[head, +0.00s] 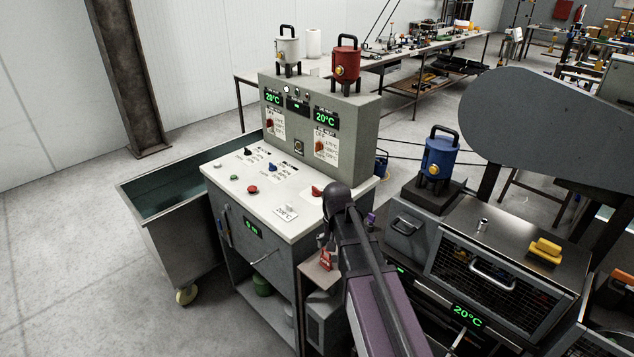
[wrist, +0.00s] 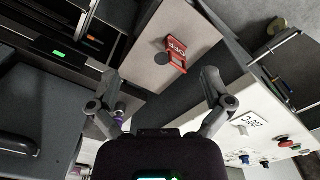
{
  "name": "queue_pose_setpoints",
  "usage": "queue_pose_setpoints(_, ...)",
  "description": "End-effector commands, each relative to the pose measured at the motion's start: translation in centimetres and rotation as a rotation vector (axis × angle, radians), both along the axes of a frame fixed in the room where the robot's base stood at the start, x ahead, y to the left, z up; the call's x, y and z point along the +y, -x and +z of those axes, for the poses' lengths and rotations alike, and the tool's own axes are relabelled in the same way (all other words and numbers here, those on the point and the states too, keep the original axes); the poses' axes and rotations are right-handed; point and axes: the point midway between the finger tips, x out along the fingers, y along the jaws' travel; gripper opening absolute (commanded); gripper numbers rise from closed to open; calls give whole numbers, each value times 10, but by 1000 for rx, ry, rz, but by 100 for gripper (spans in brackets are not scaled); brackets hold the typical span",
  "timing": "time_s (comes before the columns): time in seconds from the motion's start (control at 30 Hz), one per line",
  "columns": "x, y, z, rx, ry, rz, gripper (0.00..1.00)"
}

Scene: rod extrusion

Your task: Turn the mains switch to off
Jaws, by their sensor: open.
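I cannot tell for certain which control is the mains switch. A red knob (head: 317,190) sits at the right end of the pale console top (head: 235,168), close to my arm. A small red piece with white lettering (head: 326,260) stands on a beige shelf beside the console. In the wrist view this red piece (wrist: 177,52) lies ahead of my fingers, and its lettering seems to read OFF. My gripper (wrist: 160,76) is open and empty, its two fingers spread apart, not touching the red piece. In the head view my arm hides most of the gripper.
The console top carries a red button (head: 252,189), a blue knob (head: 273,168) and a 200°C label (head: 285,213). An upright panel (head: 345,125) stands behind. A machine with a mesh door (head: 490,265) crowds the right side. A water trough (head: 170,190) stands left; the left floor is clear.

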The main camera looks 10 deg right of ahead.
Motion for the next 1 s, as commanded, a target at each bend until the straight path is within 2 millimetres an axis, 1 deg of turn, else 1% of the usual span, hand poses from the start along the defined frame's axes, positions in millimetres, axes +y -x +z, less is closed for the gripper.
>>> queue_pose_setpoints(0.03,0,-37,17,0,0,-43,100)
queue_pose_setpoints(0.07,0,-51,22,0,0,-72,100)
queue_pose_setpoints(0.1,0,-69,28,0,0,-109,100)
queue_pose_setpoints(0.17,0,-97,38,0,0,-166,100)
queue_pose_setpoints(0.2,0,-115,44,0,0,-203,100)
queue_pose_setpoints(0.27,0,-142,53,0,0,-260,100)
queue_pose_setpoints(0.3,0,-160,60,0,0,-297,100)
queue_pose_setpoints(0.37,0,-187,69,0,0,-353,100)
queue_pose_setpoints(0.4,0,-205,75,0,0,-390,100)
queue_pose_setpoints(0.47,0,-231,84,-1,-1,-444,100)
queue_pose_setpoints(0.5,0,-247,89,-1,-1,-478,100)
queue_pose_setpoints(0.6,0,-281,100,-1,-1,-554,100)
queue_pose_setpoints(0.7,0,-306,108,-1,-1,-613,100)
queue_pose_setpoints(0.8,1,-321,112,-1,-1,-652,100)
queue_pose_setpoints(0.9,1,-328,114,-1,-1,-672,100)
queue_pose_setpoints(1.0,1,-329,114,-1,-1,-678,100)
